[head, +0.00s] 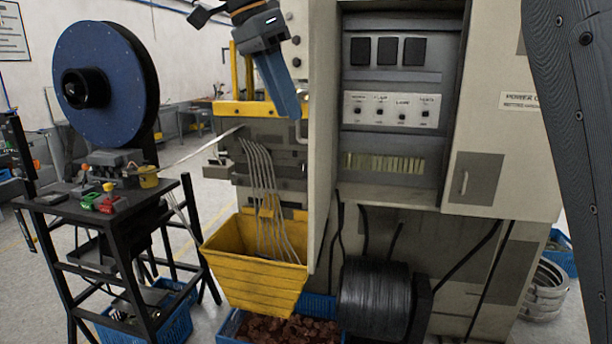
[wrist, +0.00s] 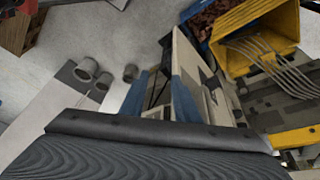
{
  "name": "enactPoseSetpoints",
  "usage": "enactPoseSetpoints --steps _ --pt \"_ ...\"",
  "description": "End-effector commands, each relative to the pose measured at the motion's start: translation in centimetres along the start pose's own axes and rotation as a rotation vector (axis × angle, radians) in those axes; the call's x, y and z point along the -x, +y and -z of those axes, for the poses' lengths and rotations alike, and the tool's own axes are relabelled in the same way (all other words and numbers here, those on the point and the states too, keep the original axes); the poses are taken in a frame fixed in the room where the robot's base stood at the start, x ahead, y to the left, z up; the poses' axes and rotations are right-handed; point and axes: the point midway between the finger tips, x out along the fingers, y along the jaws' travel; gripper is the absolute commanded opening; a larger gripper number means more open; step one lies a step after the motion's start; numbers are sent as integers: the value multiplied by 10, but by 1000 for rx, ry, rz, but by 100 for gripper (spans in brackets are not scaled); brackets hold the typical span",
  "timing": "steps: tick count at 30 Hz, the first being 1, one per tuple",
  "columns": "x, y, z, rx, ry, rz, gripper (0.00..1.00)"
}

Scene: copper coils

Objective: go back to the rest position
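A dark grey link (head: 575,120) of my own arm fills the right edge of the head view. A dark ridged part (wrist: 150,155), which looks like my own arm, spans the bottom of the wrist view. The arm appears apart from the bins and the machine.
A grey machine cabinet (head: 482,120) stands ahead. A yellow bin (head: 255,277) with metal strips hangs beside it, above a blue crate (head: 229,326) of copper-brown pieces. A black coil (head: 375,298) sits low.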

Motion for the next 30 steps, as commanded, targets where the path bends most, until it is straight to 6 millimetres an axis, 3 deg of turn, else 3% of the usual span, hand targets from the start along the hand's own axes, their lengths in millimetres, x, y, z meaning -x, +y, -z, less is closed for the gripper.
enactPoseSetpoints --steps 11,17,20,24,27,30 --pt "-91 5 9 223 -65 6 29" --pt "-173 23 12 409 -129 31 29" --pt "-232 46 12 533 -173 61 29" --pt "-316 93 5 706 -225 129 29" --pt "-367 132 -5 811 -244 183 29" --pt "-407 170 -16 897 -243 229 29"
